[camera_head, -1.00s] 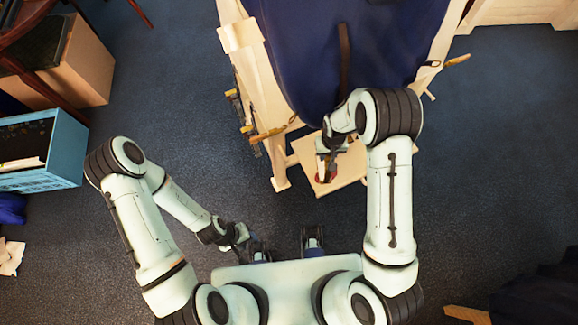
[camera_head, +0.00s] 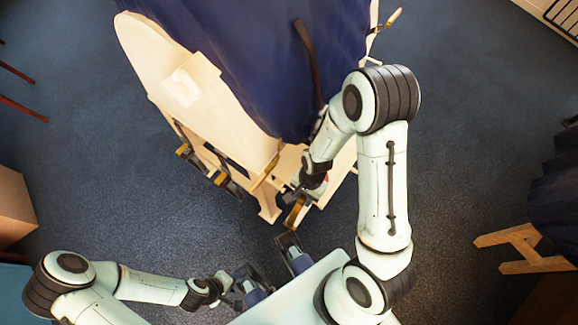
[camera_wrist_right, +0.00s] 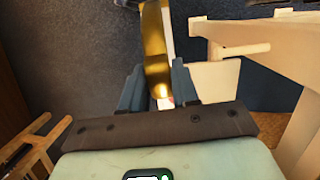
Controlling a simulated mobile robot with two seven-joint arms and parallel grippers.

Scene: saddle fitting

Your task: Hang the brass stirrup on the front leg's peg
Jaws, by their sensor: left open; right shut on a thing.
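The brass stirrup (camera_wrist_right: 154,55) is a golden band between the fingers of my right gripper (camera_wrist_right: 158,92) in the right wrist view. In the head view my right gripper (camera_head: 296,198) is shut on the stirrup (camera_head: 294,212), low beside the front of the wooden stand. A pale wooden peg (camera_wrist_right: 240,49) sticks out from the stand's leg (camera_wrist_right: 303,125), to the right of the stirrup and apart from it. A tan peg (camera_head: 266,168) also shows at the stand's front in the head view. My left gripper (camera_head: 236,290) is open and empty near my base.
The stand (camera_head: 215,105) carries a dark blue cover (camera_head: 260,65) with a brown strap. Dark fittings with yellow ends (camera_head: 220,178) line its left side. A wooden trestle (camera_head: 525,250) stands at right. Blue carpet (camera_head: 110,180) is clear to the left.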

